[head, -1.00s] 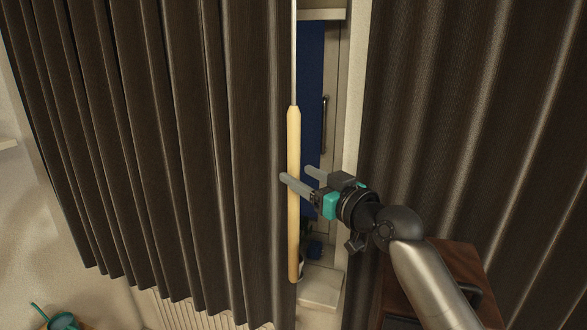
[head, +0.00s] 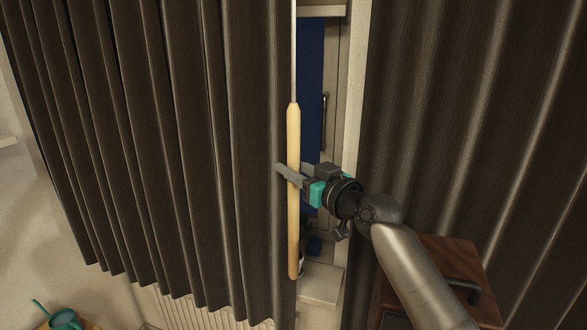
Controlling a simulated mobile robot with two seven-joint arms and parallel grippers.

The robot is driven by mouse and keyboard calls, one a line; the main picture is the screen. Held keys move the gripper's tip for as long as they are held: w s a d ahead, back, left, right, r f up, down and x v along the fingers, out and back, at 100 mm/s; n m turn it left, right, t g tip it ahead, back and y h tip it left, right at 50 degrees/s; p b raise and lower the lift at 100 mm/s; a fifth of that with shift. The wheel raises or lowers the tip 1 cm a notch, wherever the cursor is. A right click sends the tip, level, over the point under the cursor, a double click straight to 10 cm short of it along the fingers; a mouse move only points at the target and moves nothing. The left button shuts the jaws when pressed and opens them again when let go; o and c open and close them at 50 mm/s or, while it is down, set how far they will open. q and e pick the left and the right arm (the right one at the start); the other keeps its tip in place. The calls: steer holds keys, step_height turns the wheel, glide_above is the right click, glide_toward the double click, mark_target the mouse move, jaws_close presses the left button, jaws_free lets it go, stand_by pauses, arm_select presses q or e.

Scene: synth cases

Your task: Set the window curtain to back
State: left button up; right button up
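The window curtain shows as two dark brown pleated panels, a left panel (head: 150,150) and a right panel (head: 450,130), with a narrow gap between them. A pale wooden wand handle (head: 293,230) hangs upright on a thin rod at the inner edge of the left panel. My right gripper (head: 290,168) is open, with its fingers around the handle at about mid-height. One finger passes in front of the handle, and the other is partly hidden behind it. I cannot tell whether either finger touches it. My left gripper is not in view.
Through the gap show a blue cloth (head: 313,80) and a pale cabinet front. A brown wooden cabinet (head: 455,265) with a dark handle stands at lower right, behind my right arm. A teal watering can (head: 66,320) is at lower left.

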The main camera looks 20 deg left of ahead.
jaws_close()
stand_by(1.0)
